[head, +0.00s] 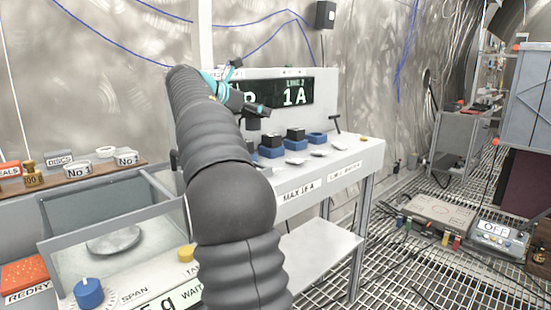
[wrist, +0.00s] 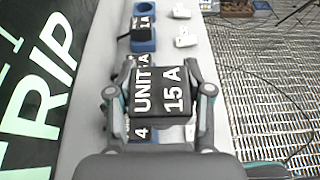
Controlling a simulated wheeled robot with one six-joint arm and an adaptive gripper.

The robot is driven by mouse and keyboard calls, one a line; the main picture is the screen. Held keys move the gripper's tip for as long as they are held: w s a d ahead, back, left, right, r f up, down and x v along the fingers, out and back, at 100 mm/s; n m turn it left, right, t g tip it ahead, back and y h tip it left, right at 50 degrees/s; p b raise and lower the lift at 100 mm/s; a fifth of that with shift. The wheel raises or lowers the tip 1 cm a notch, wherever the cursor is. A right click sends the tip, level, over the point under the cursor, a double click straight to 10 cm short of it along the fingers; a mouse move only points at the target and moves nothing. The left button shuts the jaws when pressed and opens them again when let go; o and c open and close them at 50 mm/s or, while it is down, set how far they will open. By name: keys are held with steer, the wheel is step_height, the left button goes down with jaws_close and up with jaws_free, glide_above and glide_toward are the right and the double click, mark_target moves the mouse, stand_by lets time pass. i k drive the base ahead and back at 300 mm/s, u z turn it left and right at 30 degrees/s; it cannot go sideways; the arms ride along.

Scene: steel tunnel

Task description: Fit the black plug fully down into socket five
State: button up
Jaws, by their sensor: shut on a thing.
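My gripper (wrist: 159,98) is shut on a black plug (wrist: 160,88) marked "UNIT 15 A", which fills the middle of the wrist view. In the head view, my gripper (head: 256,111) is above the white bench, partly behind my arm. Blue sockets stand in a row on the bench; one holding a black plug (head: 295,132) is right of my gripper, and an empty-looking blue socket (head: 317,137) is further right. In the wrist view, a blue socket (wrist: 143,42) shows beyond the held plug. A "4" label shows below it. I cannot make out a number five.
The white bench (head: 345,152) has light-coloured tabs along its front and a black T-shaped handle (head: 335,123). A display panel (head: 290,94) stands behind the sockets. A glass-sided balance (head: 110,238) is at the left. Grated floor lies to the right.

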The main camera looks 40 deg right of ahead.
mark_target(318, 141)
steer(key=z, duration=0.5)
steer(key=k, duration=1.15)
steer(key=z, duration=1.1)
steer(key=i, duration=1.25)
steer(key=u, duration=0.5)
